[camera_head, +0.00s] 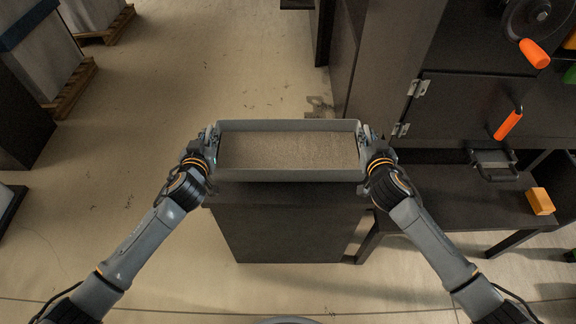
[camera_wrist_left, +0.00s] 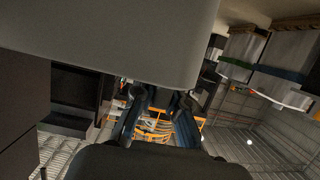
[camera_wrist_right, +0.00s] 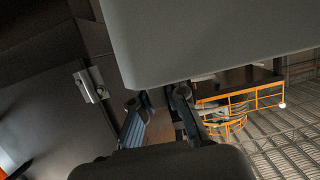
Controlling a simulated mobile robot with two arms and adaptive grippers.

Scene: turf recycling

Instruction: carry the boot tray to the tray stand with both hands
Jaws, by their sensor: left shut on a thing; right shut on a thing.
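The boot tray (camera_head: 290,175) is a long grey tray with a brown, speckled inside, and it looks about level in the head view. My left gripper (camera_head: 212,138) is shut on its left short end. My right gripper (camera_head: 365,138) is shut on its right short end. The tray's grey wall fills the top of the left wrist view (camera_wrist_left: 120,40) and the right wrist view (camera_wrist_right: 205,40). A dark boxy stand (camera_head: 285,230) shows below the tray's near side. I cannot tell whether the tray touches it.
A dark cabinet (camera_head: 465,110) with orange handles stands close on the right. Pallets with pale loads are at far left.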

